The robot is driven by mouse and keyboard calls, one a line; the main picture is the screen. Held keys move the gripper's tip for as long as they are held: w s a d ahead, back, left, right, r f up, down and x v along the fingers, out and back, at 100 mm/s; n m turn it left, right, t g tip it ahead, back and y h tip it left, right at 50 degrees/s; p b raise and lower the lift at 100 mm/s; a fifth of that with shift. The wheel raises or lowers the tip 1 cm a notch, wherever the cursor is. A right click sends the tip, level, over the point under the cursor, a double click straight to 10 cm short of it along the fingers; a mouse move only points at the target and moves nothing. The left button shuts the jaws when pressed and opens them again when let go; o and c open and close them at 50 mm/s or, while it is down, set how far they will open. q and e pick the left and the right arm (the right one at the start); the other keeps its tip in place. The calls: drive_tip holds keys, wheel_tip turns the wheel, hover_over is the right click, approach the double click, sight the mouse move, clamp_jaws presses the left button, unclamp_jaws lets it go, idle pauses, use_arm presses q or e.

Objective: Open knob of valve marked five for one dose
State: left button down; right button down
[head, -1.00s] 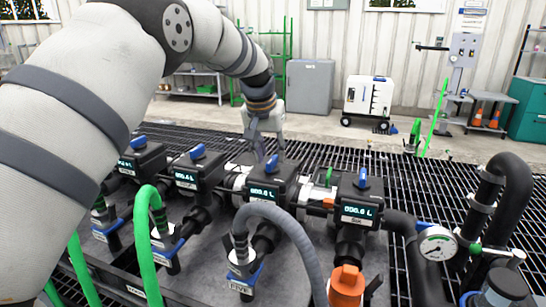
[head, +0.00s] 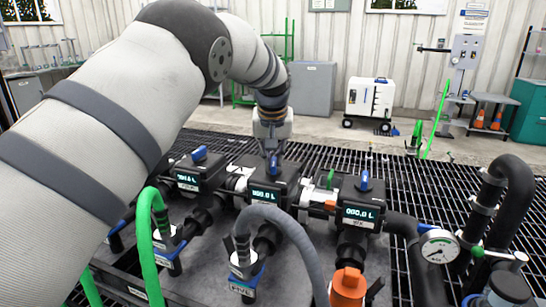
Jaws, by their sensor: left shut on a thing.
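The valve marked five has a black meter box (head: 287,189) with a lit litre display, its small digits hard to read. A grey hose runs below it, by a plate reading FIVE (head: 242,288). The blue knob (head: 274,166) stands on top of that box. My left gripper (head: 272,154) comes down from behind and is shut on this knob, its fingers hiding part of it. My right gripper is not in view.
A box marked SIX (head: 359,203) with a blue knob stands close on the right, and another blue-knobbed box (head: 199,173) on the left. Green hoses (head: 145,225) rise at the left. A pressure gauge (head: 438,246) and black pipes stand at the right. Dark grating lies behind.

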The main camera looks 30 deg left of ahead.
use_arm(q)
drive_tip(key=shift+f+n+y, duration=0.2)
drive_tip(key=shift+n+y, duration=0.1)
drive_tip(key=shift+n, duration=0.3)
drive_tip(key=shift+r+n, duration=0.15)
drive_tip(key=shift+n, duration=0.25)
drive_tip(key=c, duration=1.6)
unclamp_jaws()
drive_tip(key=v, duration=1.2)
drive_tip(key=shift+w, duration=0.2)
drive_tip(key=shift+d, duration=0.1)
